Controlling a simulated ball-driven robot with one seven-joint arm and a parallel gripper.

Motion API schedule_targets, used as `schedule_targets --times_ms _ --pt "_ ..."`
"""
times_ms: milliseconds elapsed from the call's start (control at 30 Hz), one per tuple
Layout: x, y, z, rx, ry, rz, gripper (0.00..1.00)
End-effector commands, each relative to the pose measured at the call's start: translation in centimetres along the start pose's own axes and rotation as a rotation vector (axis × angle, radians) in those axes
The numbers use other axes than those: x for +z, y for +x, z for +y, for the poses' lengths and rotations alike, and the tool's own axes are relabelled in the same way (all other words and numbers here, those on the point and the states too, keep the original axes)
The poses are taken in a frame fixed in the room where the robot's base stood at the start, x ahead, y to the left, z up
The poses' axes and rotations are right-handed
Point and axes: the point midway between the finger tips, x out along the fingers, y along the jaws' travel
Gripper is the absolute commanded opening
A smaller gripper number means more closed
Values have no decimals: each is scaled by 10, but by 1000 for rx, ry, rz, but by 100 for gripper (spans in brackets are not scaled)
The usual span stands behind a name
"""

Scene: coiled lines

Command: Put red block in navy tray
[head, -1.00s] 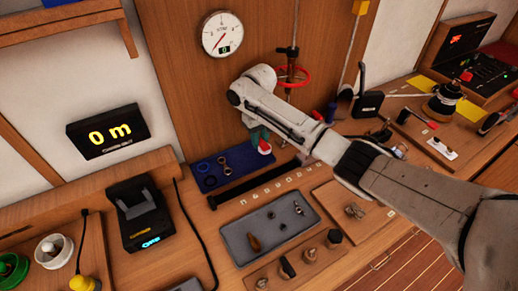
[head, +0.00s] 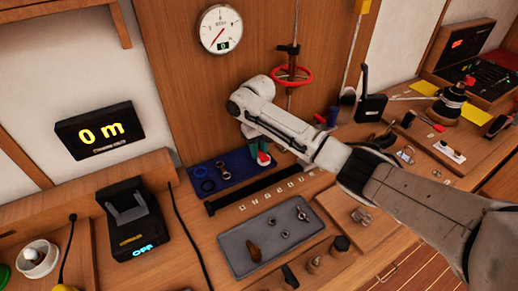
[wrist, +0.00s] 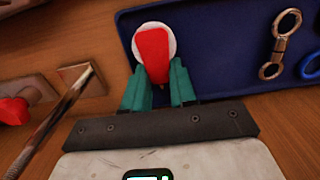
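The red block (wrist: 153,52) is between the teal fingertips of my gripper (wrist: 157,82) in the wrist view, with a white round part around its far end. In the head view the red block (head: 263,157) shows small under my gripper (head: 259,149). The fingers are shut on it. The navy tray (wrist: 215,72) lies beneath and to the right in the wrist view, and the block is over its left part there. In the head view it is over the right end of the navy tray (head: 232,181). I cannot tell whether the block touches the tray.
Metal shackles (wrist: 281,42) and dark rings (head: 202,171) lie in the navy tray. A dark bar (head: 250,191) and a grey tray (head: 237,240) with small parts lie in front. A red handwheel (head: 292,75) stands behind my arm. Bare wood (wrist: 70,35) shows beside the tray.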

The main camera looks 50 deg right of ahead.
Motion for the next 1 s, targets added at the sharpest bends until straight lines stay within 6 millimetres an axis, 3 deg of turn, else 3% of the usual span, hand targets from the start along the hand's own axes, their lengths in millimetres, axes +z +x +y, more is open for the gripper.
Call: schedule_targets --times_ms 100,433,800,1000 --pt "0 0 0 0 0 0 36" --pt "0 -8 0 1 -1 1 36" --pt "-1 -64 0 0 -1 3 36" --pt "0 -77 0 0 0 0 36"
